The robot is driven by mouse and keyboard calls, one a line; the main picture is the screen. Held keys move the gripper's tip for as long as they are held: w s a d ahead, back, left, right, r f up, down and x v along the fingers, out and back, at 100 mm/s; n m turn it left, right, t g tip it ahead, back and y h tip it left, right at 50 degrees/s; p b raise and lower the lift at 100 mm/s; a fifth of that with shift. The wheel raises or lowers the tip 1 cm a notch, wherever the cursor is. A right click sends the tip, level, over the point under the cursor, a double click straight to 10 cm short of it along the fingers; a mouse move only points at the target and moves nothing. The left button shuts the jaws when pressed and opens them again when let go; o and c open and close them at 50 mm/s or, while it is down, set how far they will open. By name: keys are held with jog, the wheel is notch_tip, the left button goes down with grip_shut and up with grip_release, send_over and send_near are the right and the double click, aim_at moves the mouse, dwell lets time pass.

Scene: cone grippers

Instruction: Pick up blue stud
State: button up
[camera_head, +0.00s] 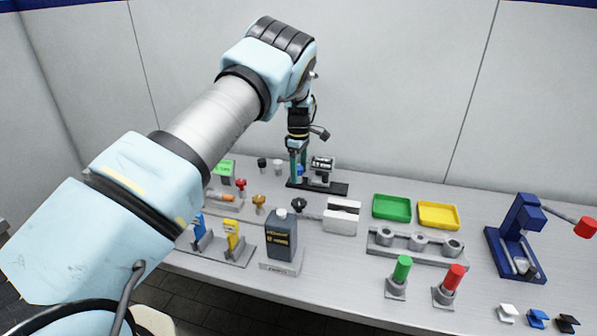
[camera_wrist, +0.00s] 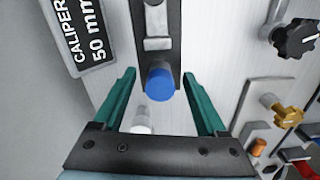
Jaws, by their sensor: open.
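The blue stud (camera_wrist: 160,82) stands on a dark base bar (camera_wrist: 170,22) in the wrist view, centred between the fingers and slightly beyond their tips. My gripper (camera_wrist: 159,72) is open, with one green finger on each side of the stud and a visible gap to both. In the head view my gripper (camera_head: 298,166) points down at the back of the table, and the blue stud (camera_head: 301,170) shows partly between its fingers. Whether the fingers reach down to the stud's height is hard to tell.
The caliper display (camera_wrist: 84,35) stands close to the left finger. A white stud (camera_wrist: 142,118) lies nearer my palm. A black knob (camera_wrist: 295,38) and a gold knob (camera_wrist: 288,114) are at right. Green (camera_head: 392,208) and yellow (camera_head: 438,215) trays lie right in the head view.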

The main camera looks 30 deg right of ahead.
grip_shut()
dwell(0.6)
